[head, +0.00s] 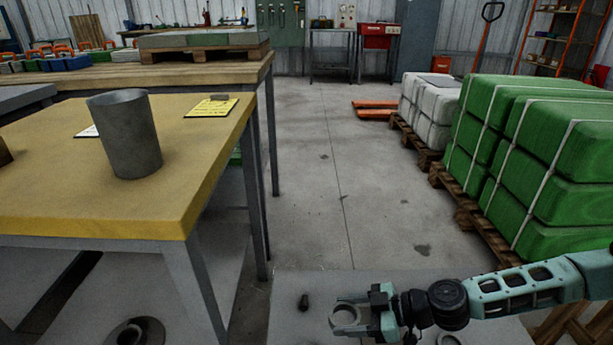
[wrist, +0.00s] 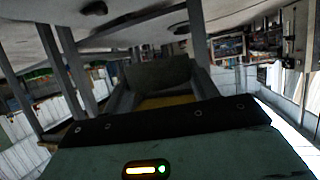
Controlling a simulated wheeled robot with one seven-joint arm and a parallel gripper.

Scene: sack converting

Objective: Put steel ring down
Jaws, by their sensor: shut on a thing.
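The steel ring (head: 334,318) is a small grey ring at the lower middle of the head view. My gripper (head: 350,315) is shut on it, at the end of my pale green arm reaching in from the right. The ring is held out to the left of the dark gripper body, to the right of the yellow-topped table (head: 180,210) and apart from it. I cannot tell its height above the grey surface (head: 400,283) behind it. In the wrist view I cannot make out the ring.
A grey metal bin (head: 126,140) and a yellow sheet (head: 211,108) are on the yellow table. Green bales (head: 545,150) and white sacks (head: 432,105) stand on pallets at the right. The concrete aisle (head: 325,170) between is mostly clear. A small dark object (head: 304,301) lies left of my gripper.

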